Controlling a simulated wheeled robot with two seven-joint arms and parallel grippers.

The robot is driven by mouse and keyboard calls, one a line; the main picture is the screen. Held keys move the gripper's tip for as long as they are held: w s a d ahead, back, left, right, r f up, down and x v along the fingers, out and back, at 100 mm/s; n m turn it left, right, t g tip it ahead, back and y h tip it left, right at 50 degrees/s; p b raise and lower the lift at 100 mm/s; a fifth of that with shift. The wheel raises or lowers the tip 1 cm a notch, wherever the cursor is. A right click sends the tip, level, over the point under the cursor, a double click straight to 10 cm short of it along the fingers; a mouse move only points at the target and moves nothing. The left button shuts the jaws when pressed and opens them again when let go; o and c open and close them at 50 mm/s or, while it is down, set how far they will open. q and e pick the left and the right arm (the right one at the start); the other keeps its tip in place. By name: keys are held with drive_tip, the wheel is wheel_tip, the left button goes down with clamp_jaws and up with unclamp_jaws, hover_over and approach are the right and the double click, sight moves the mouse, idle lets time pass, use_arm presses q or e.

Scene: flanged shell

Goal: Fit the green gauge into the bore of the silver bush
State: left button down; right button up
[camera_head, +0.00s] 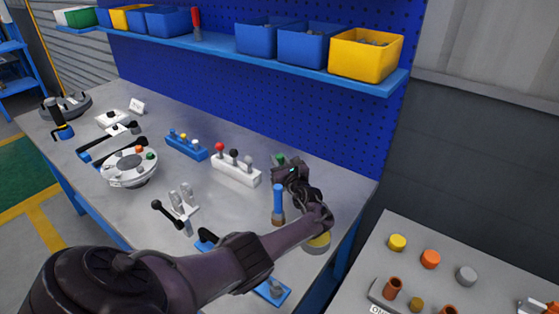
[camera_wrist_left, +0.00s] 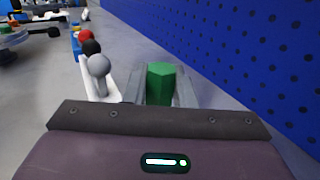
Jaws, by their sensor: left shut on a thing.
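My left gripper (camera_head: 281,164) is near the back right of the workbench, close to the blue pegboard. It is shut on the green gauge (camera_head: 279,159), which shows mostly hidden behind the gripper in the head view. In the left wrist view the gauge (camera_wrist_left: 160,83) is a green six-sided piece standing between the two grey fingers (camera_wrist_left: 159,90). Its lower end is hidden by the gripper. I cannot pick out the silver bush for sure; my left arm covers part of the bench. My right gripper is not in view.
A white block with red, black and grey knobs (camera_head: 236,170) stands just left of the gripper. A blue-handled tool (camera_head: 278,200) stands in front. A blue shelf (camera_head: 225,50) with bins hangs above. A side table (camera_head: 440,253) at right holds coloured round pieces.

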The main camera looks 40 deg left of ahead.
use_arm(q)
drive_tip(key=shift+f+b, duration=0.6)
drive_tip(key=shift+f, duration=0.15)
drive_tip(key=c, duration=1.1)
unclamp_jaws()
wheel_tip(320, 180, up, 7)
drive_tip(key=p, duration=0.3)
wheel_tip(320, 180, up, 13)
drive_tip(key=shift+r+p, duration=0.1)
drive_tip(key=shift+p, duration=0.5)
